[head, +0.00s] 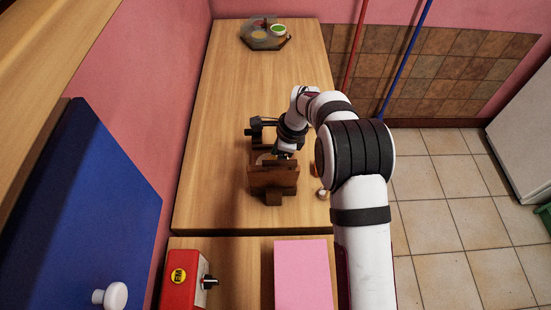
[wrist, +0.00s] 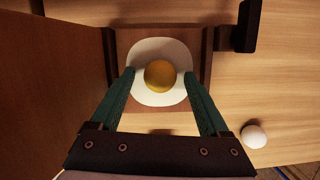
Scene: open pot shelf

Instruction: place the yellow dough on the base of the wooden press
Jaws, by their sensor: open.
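The yellow dough (wrist: 160,75) is a small round ball in the wrist view. It appears to lie near the middle of a white rounded sheet on the brown base (wrist: 136,40) of the wooden press. The press (head: 270,179) stands on the wooden counter in the head view, where its upright board hides the dough. My gripper (wrist: 158,74) is open, its green fingers pointing down over the sheet. One finger is on each side of the dough, with a visible gap on both sides.
A white ball (wrist: 254,136) lies on the counter right of the press. The press's tall wooden board (wrist: 55,90) stands close on the left in the wrist view. A dark tray with small bowls (head: 262,38) is at the counter's far end.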

